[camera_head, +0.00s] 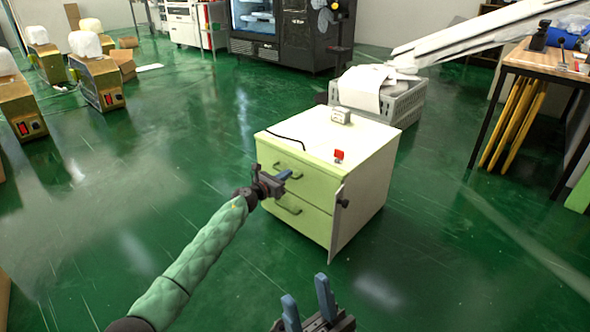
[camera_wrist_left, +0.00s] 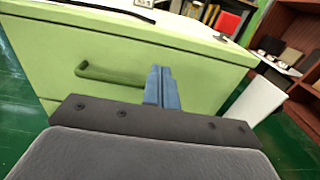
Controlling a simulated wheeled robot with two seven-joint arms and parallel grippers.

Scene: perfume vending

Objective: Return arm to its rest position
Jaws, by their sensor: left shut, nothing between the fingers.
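My left arm (camera_head: 195,262) reaches in from the lower left, in a green quilted sleeve. My left gripper (camera_head: 288,174) is shut and empty in front of the upper drawer of a pale green cabinet (camera_head: 372,180). In the left wrist view its blue fingers (camera_wrist_left: 160,84) are together, beside the drawer handle (camera_wrist_left: 110,75) and not around it. I cannot tell whether they touch the drawer front. My right gripper (camera_head: 307,303) is at the bottom edge of the head view, its blue fingers apart with nothing between them.
A small red object (camera_head: 339,155) and a small pale box (camera_head: 341,115) are on the cabinet top. A grey crate (camera_head: 402,105) stands behind it. A wooden table (camera_head: 545,62) is at the right. Green floor (camera_head: 110,190) is open to the left and front.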

